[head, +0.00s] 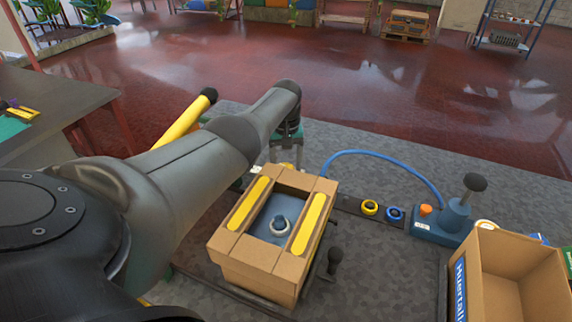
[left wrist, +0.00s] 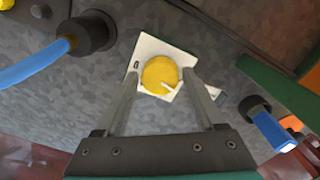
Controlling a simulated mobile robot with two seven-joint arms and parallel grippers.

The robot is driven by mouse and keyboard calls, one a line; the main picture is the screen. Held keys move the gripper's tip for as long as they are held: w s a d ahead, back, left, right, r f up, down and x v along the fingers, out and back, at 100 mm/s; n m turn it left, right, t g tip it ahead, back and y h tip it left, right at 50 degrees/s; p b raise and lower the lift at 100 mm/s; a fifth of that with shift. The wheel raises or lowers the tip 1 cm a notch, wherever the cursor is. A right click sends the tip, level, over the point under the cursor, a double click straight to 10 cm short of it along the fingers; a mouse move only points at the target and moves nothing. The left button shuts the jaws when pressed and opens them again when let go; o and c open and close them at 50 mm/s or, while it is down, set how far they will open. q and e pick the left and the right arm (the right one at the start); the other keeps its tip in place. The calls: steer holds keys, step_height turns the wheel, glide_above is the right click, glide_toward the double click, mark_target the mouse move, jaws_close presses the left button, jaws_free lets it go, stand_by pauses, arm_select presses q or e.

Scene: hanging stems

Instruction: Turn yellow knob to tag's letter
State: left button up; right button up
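The yellow knob (left wrist: 158,72) sits on a white plate (left wrist: 146,46) in the left wrist view. A short white pointer mark on it points toward the lower right of its face. My left gripper (left wrist: 160,73) is open, with one finger on each side of the knob and a small gap showing. A white piece (left wrist: 214,91) shows partly behind the right finger; no letter is legible. In the head view my left gripper (head: 287,155) points down behind the cardboard box, partly hidden. My right gripper is not in view.
A cardboard box (head: 254,252) with yellow strips stands close in front of the left gripper. A blue hose (head: 385,157) runs to a blue pump-like device (head: 440,220). Yellow (head: 370,207) and blue (head: 394,213) rings lie between. An open carton (head: 487,285) stands at right.

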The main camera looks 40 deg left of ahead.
arm_select(q)
steer(key=c, duration=1.1)
steer(key=shift+o, duration=0.2)
steer(key=shift+m, duration=0.3)
steer(key=m, duration=0.9)
steer(key=shift+m, duration=0.4)
steer(key=m, duration=0.4)
steer(key=shift+m, duration=0.3)
steer(key=m, duration=0.4)
steer(key=shift+m, duration=0.4)
